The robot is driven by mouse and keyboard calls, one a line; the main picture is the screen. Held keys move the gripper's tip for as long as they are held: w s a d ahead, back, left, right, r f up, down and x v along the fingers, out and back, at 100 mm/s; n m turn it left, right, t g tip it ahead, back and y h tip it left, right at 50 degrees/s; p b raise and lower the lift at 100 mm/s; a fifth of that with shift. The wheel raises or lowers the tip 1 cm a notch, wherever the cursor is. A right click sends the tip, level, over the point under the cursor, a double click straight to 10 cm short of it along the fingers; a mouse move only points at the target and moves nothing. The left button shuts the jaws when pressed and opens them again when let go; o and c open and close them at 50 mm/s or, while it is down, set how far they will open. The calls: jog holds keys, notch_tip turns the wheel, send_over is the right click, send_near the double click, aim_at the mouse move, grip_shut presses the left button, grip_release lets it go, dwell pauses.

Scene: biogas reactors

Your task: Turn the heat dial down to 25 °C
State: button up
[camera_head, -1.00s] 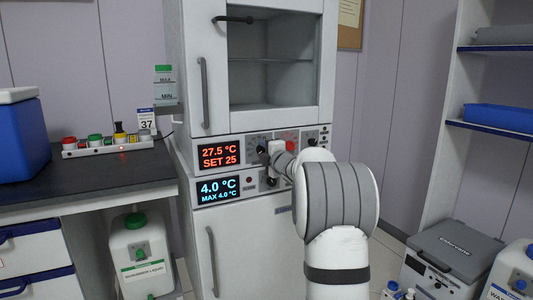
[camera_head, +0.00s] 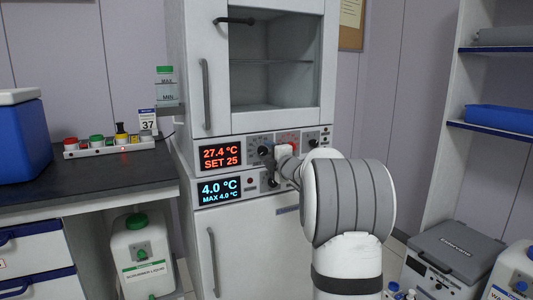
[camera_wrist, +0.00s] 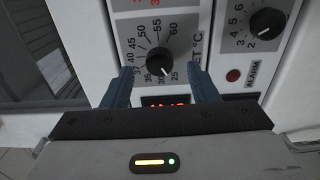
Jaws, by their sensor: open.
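In the head view the dial (camera_head: 264,150) shows beside the red display (camera_head: 221,156), which reads 27.4 °C and SET 25. My gripper (camera_wrist: 160,71) is open, with its two blue-grey fingers apart on either side of the dial and a gap to each side. In the head view my gripper (camera_head: 280,158) is partly hidden behind my wrist, just right of the dial.
A blue display (camera_head: 220,190) below reads 4.0 °C. A second knob (camera_wrist: 267,22) and a red alarm light (camera_wrist: 233,76) sit on the same panel. The glass-doored cabinet (camera_head: 272,60) is above. A bench with a button strip (camera_head: 110,146) stands left, and shelves (camera_head: 490,125) right.

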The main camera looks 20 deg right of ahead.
jog(key=shift+s+d, duration=0.1)
jog(key=shift+s, duration=2.1)
jog(key=s+a+r+m+g+h+p, duration=0.5)
jog(key=s+r+m+p, duration=0.4)
jog(key=p, duration=0.5)
jog(key=s+a+r+m+g+y+p, duration=0.1)
jog(key=s+a+m+g+p, duration=0.2)
jog(key=s, duration=0.7)
jog(key=s+a+r+m+g+y+p, duration=0.1)
jog(key=s+a+m+g+y+p, duration=0.1)
jog(key=s+a+p, duration=0.6)
jog(key=s+a+r+m+g+y+p, duration=0.1)
jog(key=s+a+m+g+p, duration=0.3)
jog(key=s, duration=0.8)
jog(key=a+g+p, duration=0.1)
jog(key=a+p, duration=0.1)
jog(key=shift+s+r+m+p, duration=0.15)
jog(key=shift+r+m+p, duration=0.1)
jog(key=shift+m+p, duration=0.05)
jog(key=shift+c, duration=0.4)
